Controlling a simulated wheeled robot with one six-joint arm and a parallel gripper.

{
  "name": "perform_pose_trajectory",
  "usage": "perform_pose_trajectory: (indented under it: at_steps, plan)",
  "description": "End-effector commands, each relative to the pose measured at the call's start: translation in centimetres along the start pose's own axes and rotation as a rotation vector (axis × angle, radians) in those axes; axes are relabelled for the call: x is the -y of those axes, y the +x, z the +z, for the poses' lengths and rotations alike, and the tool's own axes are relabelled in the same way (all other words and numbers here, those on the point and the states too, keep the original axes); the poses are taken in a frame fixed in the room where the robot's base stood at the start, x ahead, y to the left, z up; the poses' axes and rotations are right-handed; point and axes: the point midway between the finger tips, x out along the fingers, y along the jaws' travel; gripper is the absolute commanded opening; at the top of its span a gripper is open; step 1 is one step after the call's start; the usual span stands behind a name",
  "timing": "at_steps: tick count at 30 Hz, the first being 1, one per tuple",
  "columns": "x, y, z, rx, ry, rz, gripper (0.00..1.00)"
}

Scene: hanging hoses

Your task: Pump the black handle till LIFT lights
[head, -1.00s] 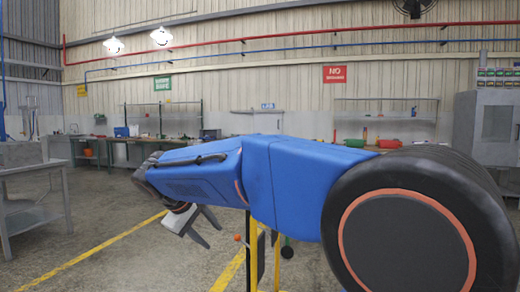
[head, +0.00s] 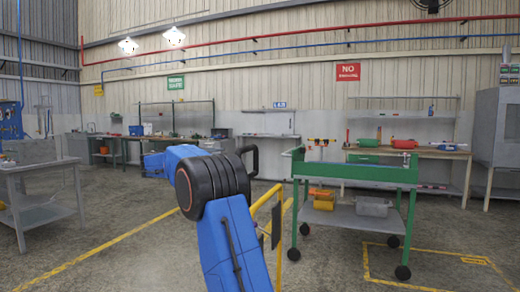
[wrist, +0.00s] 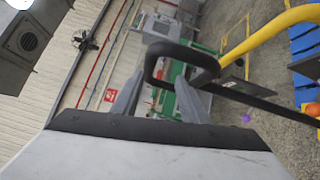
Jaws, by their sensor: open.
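A black looped handle (head: 252,158) stands just right of my blue arm in the head view, above a yellow rail (head: 272,208). In the wrist view the black handle (wrist: 170,62) is ahead of my gripper (wrist: 160,98), with a dark bar running right from it. My two grey fingers are apart, and the lower part of the loop shows near the gap between them. I cannot tell whether they touch it. My gripper is hidden behind the arm in the head view. No LIFT lamp can be made out.
A green cart (head: 352,172) with orange and grey items stands right of the yellow rail. A grey table (head: 40,172) is at the left, and benches line the back wall. A grey cabinet (head: 495,135) stands far right. The floor at centre left is clear.

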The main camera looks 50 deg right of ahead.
Motion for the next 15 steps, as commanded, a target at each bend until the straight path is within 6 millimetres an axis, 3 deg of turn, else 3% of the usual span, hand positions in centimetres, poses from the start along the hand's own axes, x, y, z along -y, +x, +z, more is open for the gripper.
perform_pose_trajectory:
  at_steps: [6,11,15]
  plan:
    - [-0.9,-0.1,-2.3,0.054,0.019,0.085,0.40]
    - [-1.1,0.5,-2.5,0.063,0.023,0.097,0.40]
    - [-1.3,2.3,-2.3,0.063,0.023,0.096,0.40]
